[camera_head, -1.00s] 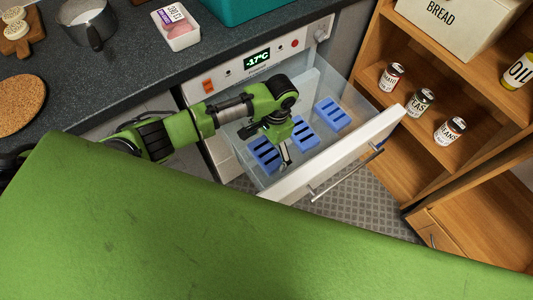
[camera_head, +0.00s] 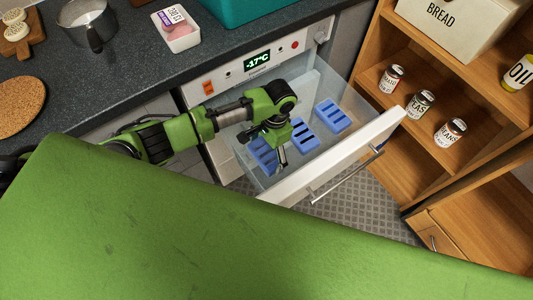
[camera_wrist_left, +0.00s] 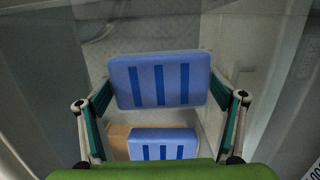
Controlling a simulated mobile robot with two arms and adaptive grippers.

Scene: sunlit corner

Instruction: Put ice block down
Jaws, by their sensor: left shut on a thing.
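My left gripper (camera_head: 281,155) reaches down into the open, clear-sided freezer drawer (camera_head: 352,152). In the left wrist view its two fingers (camera_wrist_left: 162,95) sit at either side of a blue slotted ice block (camera_wrist_left: 172,82) and are shut on it. Another blue block (camera_wrist_left: 165,136) lies just below it in that view, partly hidden by my gripper's green body. In the head view, blue blocks show at the left (camera_head: 262,153), middle (camera_head: 304,139) and right (camera_head: 332,115) of the drawer. The arm partly covers the left one. I cannot tell whether the held block touches the drawer floor.
The drawer's white front (camera_head: 335,160) and handle (camera_head: 347,174) stand out over the patterned floor. Wooden shelves with cans (camera_head: 420,103) stand at the right.

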